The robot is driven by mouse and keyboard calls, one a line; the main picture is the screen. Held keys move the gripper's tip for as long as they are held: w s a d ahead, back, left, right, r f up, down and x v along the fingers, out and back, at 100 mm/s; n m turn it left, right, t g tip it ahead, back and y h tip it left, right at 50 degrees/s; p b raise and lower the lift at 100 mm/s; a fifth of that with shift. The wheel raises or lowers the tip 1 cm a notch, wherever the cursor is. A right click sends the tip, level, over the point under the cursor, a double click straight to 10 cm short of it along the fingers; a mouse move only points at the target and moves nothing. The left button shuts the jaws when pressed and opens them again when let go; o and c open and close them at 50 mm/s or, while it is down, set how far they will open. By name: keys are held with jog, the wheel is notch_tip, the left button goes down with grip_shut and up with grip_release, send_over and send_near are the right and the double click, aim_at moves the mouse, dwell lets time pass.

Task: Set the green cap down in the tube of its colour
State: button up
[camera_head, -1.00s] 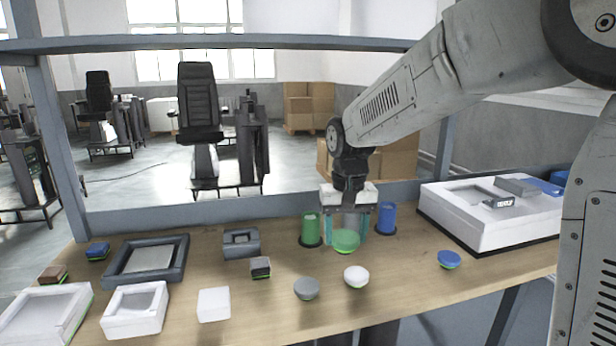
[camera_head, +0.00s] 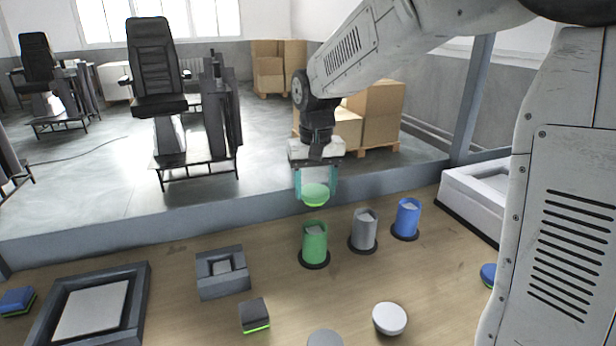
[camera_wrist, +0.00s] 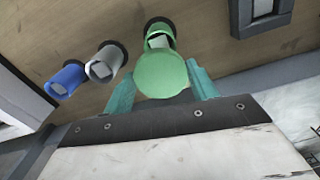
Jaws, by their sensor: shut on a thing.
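My gripper (camera_head: 316,190) is shut on the green cap (camera_head: 315,194), a round light-green disc held between the teal fingers. In the head view the cap is in the air above the green tube (camera_head: 314,243), with a visible gap between them. In the wrist view the cap (camera_wrist: 162,75) covers part of the green tube (camera_wrist: 159,37). The green tube stands upright on a dark round base, its top open. A grey tube (camera_head: 363,230) and a blue tube (camera_head: 407,218) stand to its right in the head view.
A grey cap (camera_head: 325,338), a white cap (camera_head: 389,318) and a blue cap (camera_head: 488,274) lie on the wooden table (camera_head: 180,265). A dark grey holder (camera_head: 222,285), a small block (camera_head: 254,315) and a dark tray (camera_head: 45,325) are at left. A white box (camera_head: 468,205) is at right.

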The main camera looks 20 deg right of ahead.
aim_at(315, 207)
jog(key=shift+f, duration=2.9)
jog(key=shift+s, duration=0.2)
jog(key=shift+f, duration=0.65)
dwell(0.3)
jog(key=o, duration=1.2)
jog(key=shift+o, duration=0.2)
jog(key=shift+r, duration=0.1)
